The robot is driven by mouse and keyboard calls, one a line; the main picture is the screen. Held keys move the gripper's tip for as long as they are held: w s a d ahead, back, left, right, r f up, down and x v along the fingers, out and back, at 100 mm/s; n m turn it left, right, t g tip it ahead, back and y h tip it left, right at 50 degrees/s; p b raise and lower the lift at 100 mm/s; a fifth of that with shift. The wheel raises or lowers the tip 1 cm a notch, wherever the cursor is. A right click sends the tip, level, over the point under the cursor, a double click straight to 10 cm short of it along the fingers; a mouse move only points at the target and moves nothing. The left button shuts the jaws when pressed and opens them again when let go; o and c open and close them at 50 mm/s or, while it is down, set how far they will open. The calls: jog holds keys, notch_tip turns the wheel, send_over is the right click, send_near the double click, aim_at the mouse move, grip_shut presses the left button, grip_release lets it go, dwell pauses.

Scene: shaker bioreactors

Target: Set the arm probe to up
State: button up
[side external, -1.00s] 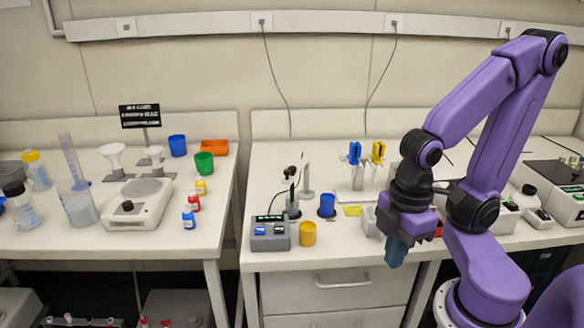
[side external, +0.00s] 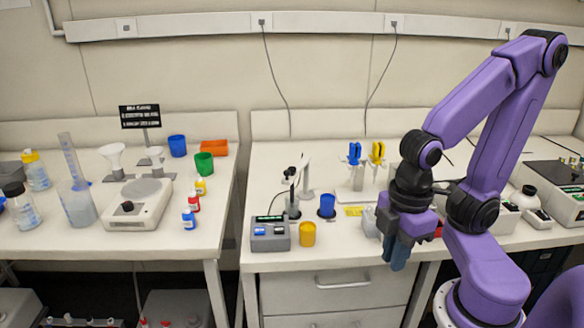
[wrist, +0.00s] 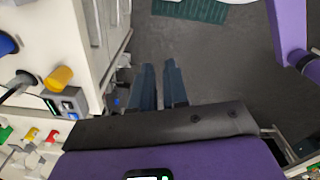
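A grey meter (side external: 269,233) with a small display and blue buttons stands near the front left corner of the right bench. Behind it is a dark probe arm (side external: 291,190) on a stand, near a pale upright post (side external: 306,180). Whether the probe arm is up or down is hard to tell at this size. The meter (wrist: 73,101) and part of a dark arm (wrist: 18,84) show at the left of the wrist view. My gripper (side external: 398,256) hangs fingers down at the bench's front edge, well right of the meter. In the wrist view its fingers (wrist: 160,72) are slightly apart, with nothing between them.
A yellow cup (side external: 307,234) stands right beside the meter, and a blue cup (side external: 327,206) stands behind it. A rack with blue and yellow pipettes (side external: 365,172) is farther back. A gap separates the left bench (side external: 110,245) from the right bench.

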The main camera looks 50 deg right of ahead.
jog(key=o, duration=0.5)
jog(key=shift+w+a+r+m, duration=0.15)
jog(key=shift+w+a+m, duration=0.05)
jog(key=shift+w+m, duration=0.1)
jog(key=w+a+r+m, duration=0.2)
jog(key=w+r+m, duration=0.2)
jog(key=w+m, duration=0.3)
jog(key=shift+w+a+r+g, duration=0.3)
jog(key=shift+w+g, duration=0.1)
jog(key=shift+w, duration=0.5)
notch_tip(320, 180, up, 9)
jog(key=m+y, duration=0.3)
jog(key=m, duration=1.4)
send_over(292, 168)
jog(key=s+a, duration=0.5)
jog(key=w+d+r+m+t+y, duration=0.1)
jog(key=w+d+m, duration=0.15)
jog(key=d, duration=0.35)
jog(key=w+d+r+m, duration=0.2)
jog(key=d+m, duration=0.2)
jog(key=d, duration=0.2)
jog(key=x, duration=1.7)
jog(key=shift+d+f, duration=0.15)
jog(key=shift+f, duration=0.2)
